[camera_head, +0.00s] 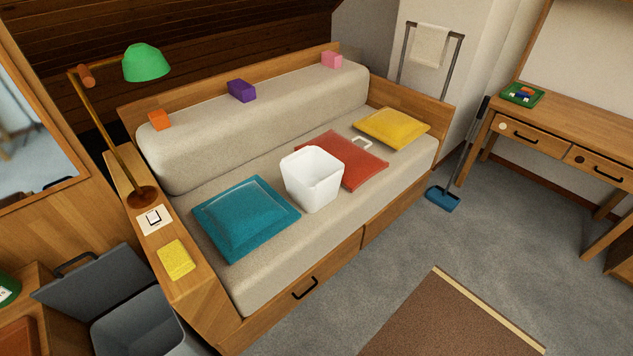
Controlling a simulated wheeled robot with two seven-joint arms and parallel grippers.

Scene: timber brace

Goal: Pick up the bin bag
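A white tapered, square-sided object (312,180) stands upright on the sofa seat, between a teal cushion (245,217) and a red cushion (345,160). It may be the bin bag or a small bin; I cannot tell which. A small white loop (362,143) shows by the red cushion's back edge. A grey bin (137,325) with its lid (85,283) raised stands at the lower left; its inside shows only in part. No gripper of mine is in view.
The sofa's wooden arm carries a green lamp (146,63) and a yellow sponge-like block (176,259). A yellow cushion (392,127) lies at the sofa's far end. A blue dustpan (443,199) stands near the desk (580,130). Grey carpet in front is clear, with a brown rug (445,320).

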